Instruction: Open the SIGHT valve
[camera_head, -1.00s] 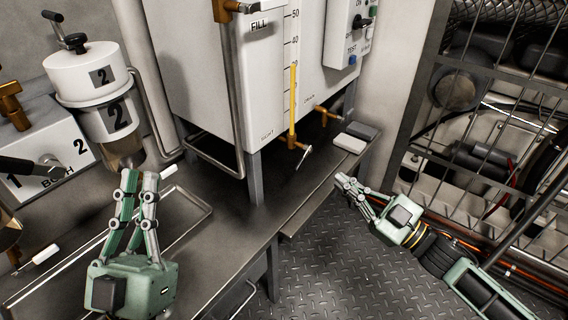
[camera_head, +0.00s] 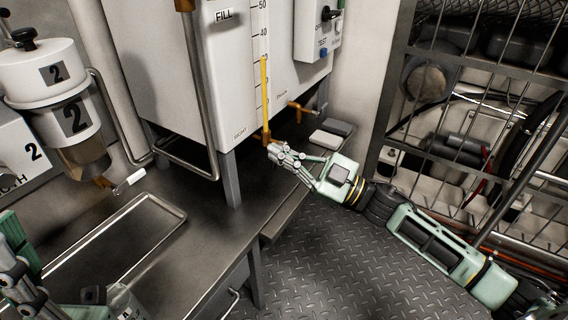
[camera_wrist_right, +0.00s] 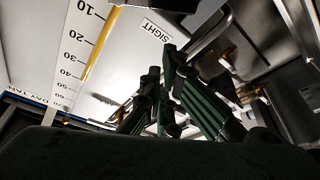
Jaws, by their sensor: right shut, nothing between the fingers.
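The SIGHT valve (camera_head: 266,137) is a brass fitting at the foot of the yellow sight tube (camera_head: 265,90), under the white tank's front edge. The SIGHT label (camera_head: 240,132) is left of it, and also shows upside down in the right wrist view (camera_wrist_right: 155,31). My right gripper (camera_head: 273,150) is shut and empty, its fingertips right at the valve. They hide the valve's lever, and I cannot tell whether they touch it. My left gripper (camera_head: 22,285) is partly in view at the lower left, cut off by the frame edge; its jaws are unclear.
The brass DRAIN valve (camera_head: 298,106) sticks out to the right of the sight tube. A metal guard rail (camera_head: 200,110) stands in front of the tank. A metal tray (camera_head: 120,235) lies on the bench. A wire cage (camera_head: 470,110) stands on the right. The floor between is clear.

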